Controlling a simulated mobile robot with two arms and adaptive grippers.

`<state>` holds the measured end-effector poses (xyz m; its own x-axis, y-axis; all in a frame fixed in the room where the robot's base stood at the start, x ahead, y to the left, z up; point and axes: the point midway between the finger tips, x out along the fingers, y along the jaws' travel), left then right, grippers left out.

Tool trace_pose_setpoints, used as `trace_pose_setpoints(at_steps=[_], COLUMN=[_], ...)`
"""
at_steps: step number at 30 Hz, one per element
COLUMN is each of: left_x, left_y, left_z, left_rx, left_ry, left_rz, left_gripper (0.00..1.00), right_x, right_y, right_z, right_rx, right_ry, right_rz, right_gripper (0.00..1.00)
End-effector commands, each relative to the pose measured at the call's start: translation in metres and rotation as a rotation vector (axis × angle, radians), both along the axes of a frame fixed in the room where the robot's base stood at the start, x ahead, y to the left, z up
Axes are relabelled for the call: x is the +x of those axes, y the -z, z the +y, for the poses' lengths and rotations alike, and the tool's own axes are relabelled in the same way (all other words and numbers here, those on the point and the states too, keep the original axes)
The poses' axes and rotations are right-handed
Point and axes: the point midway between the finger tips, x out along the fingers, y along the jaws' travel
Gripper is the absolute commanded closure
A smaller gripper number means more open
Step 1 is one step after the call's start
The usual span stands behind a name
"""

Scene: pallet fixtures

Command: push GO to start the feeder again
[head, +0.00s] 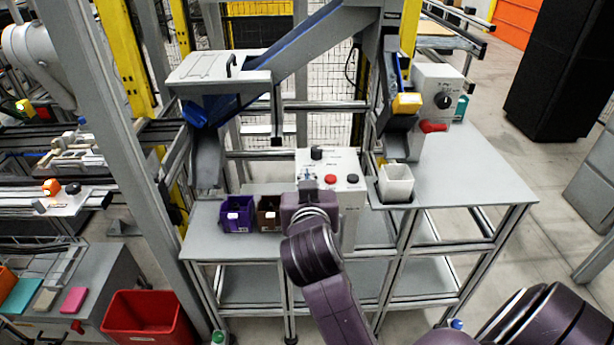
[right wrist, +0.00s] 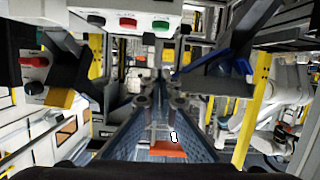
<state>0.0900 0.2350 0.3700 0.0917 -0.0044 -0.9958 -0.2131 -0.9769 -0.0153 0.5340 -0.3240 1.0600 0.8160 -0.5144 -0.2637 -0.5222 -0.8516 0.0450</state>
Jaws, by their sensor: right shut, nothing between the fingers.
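A white control box (head: 343,163) stands on the grey bench, with a black knob (head: 317,152) on top. Its front row shows a red button (head: 330,178) and a black button (head: 352,178). In the right wrist view, the box (right wrist: 120,8) shows a green button (right wrist: 160,26) beside the red one (right wrist: 128,22). My gripper hides the green button in the head view. The lettering is too small to read. My right gripper (head: 307,181) is shut and empty, just in front of the box's left part; I cannot tell whether it touches. My left gripper is out of view.
A purple bin (head: 238,213) and a brown bin (head: 267,217) stand left of the box. A white cup (head: 397,180) stands right, below a chute with a yellow block (head: 407,103). A second white box (head: 437,88) with a knob stands at the back right.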

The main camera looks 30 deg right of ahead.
Motion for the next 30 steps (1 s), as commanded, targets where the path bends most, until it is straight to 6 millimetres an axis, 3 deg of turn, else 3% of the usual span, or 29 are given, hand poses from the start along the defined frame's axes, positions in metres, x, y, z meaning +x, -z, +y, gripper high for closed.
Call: trace_pose_setpoints(at_steps=[11, 18, 30], left_x=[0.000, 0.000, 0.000], left_y=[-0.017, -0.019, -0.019], left_z=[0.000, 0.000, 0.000], left_rx=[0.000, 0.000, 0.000], left_ry=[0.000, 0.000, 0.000], left_rz=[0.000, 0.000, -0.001], left_gripper=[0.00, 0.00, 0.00], right_x=[0.064, 0.063, 0.062], right_y=[0.018, 0.053, 0.061], right_z=[-0.041, -0.042, -0.042], right_rx=[-0.004, -0.002, -0.001], right_ry=[0.001, 0.000, 0.000], right_rz=[0.002, 0.003, 0.001], right_gripper=[1.00, 1.00, 1.00])
